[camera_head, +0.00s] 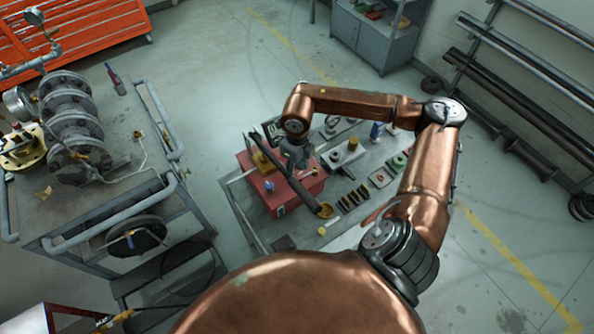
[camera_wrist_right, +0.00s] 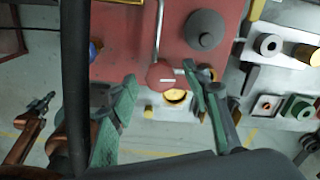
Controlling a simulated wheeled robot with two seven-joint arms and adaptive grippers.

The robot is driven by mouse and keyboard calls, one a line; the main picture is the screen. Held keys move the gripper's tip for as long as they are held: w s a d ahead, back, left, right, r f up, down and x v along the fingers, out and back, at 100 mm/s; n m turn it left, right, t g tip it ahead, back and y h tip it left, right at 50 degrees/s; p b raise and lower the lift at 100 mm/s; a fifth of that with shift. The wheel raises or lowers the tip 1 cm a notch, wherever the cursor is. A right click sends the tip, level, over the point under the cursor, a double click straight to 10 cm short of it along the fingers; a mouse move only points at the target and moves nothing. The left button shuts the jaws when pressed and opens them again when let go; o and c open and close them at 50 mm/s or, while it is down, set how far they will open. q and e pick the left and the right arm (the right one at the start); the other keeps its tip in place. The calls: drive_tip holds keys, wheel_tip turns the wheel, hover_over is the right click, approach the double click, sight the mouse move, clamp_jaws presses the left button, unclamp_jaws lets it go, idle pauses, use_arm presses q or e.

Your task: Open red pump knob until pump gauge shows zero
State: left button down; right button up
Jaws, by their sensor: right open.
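The red pump (camera_head: 285,192) is a box on the low bench, and its red top (camera_wrist_right: 125,50) fills the upper wrist view. A round red knob (camera_wrist_right: 160,73) with a white mark shows between my right fingertips, under a thin metal rod. I cannot tell if the fingers touch it. A gold round part (camera_wrist_right: 177,97), perhaps the pump gauge, sits just below the knob; no reading is legible. My right gripper (camera_head: 298,155) is open above the pump and also shows in the wrist view (camera_wrist_right: 160,76). A dark gripper-like part on copper links, probably my left gripper (camera_wrist_right: 40,106), is at far left, unclear.
A long black bar (camera_head: 292,180) slants over the pump and crosses the left of the wrist view (camera_wrist_right: 75,80). Small parts and fittings cover the bench to the right. A cart with flanged pipework (camera_head: 75,130) stands at left. Floor behind is clear.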

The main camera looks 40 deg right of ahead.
sight(297, 174)
wheel_tip(297, 174, up, 11)
drive_tip(key=shift+r, duration=0.2)
idle(0.6)
